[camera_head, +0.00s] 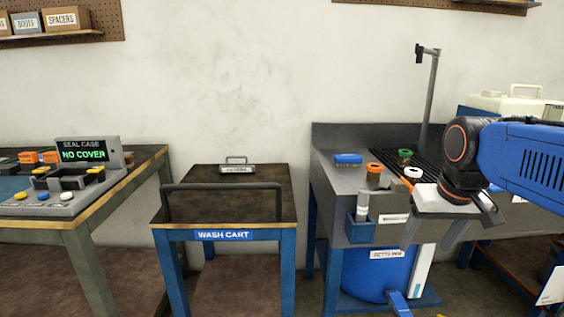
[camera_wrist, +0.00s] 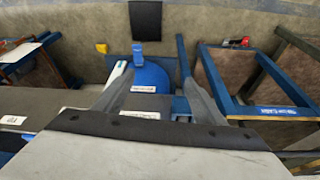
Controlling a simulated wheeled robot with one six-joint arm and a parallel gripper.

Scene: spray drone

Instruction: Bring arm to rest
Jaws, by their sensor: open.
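My blue arm (camera_head: 525,158) reaches in from the right in the head view. My gripper (camera_head: 431,240) hangs in front of the grey wash bench (camera_head: 335,180), with its fingers pointing down. In the wrist view my gripper (camera_wrist: 152,84) shows two grey fingers spread apart. Nothing is held between them. Beyond them the wrist view shows a blue bucket (camera_wrist: 152,76) standing low under the bench.
The wash cart (camera_head: 225,236) stands left of the bench, with a small labelled item (camera_head: 238,169) on top. Several small containers and a blue brush (camera_head: 348,158) are on the bench. A seal case (camera_head: 88,151) reading "NO COVER" is on the left table.

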